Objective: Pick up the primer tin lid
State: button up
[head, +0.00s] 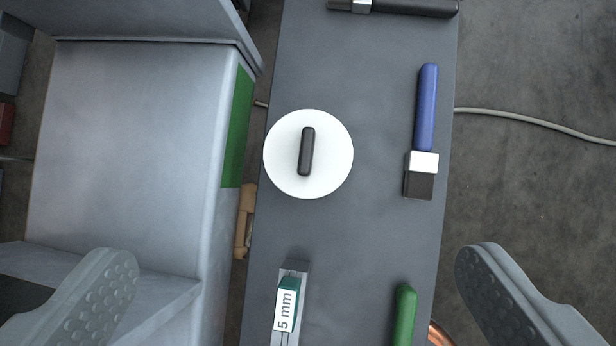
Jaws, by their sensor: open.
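The primer tin lid (282,163) looks to be the round white disc with a black bar handle (306,151) across its middle. It lies flat on a narrow grey bench top (350,235), near the left edge. My gripper (290,285) is open and empty, with its two grey dimpled fingers wide apart at the lower left and lower right of the view. The lid is farther up the picture than the fingertips, between them in width. Nothing hides the lid.
A blue-handled tool (427,105) lies right of the lid; a black-handled one (415,7) is at the top. A block marked 5 mm (287,305) and a green handle (404,315) are below. A grey metal housing (140,140) stands close on the left.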

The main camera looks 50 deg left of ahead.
jog(key=w+f+m+g, duration=0.1)
jog(key=w+f+g, duration=0.2)
jog(key=w+g, duration=0.3)
send_over(306, 151)
notch_tip(306, 151, down, 12)
jog(key=shift+s+d, duration=0.1)
jog(key=shift+s, duration=0.05)
jog(key=shift+w+f, duration=0.2)
jog(key=shift+f, duration=2.7)
jog(key=c, duration=0.7)
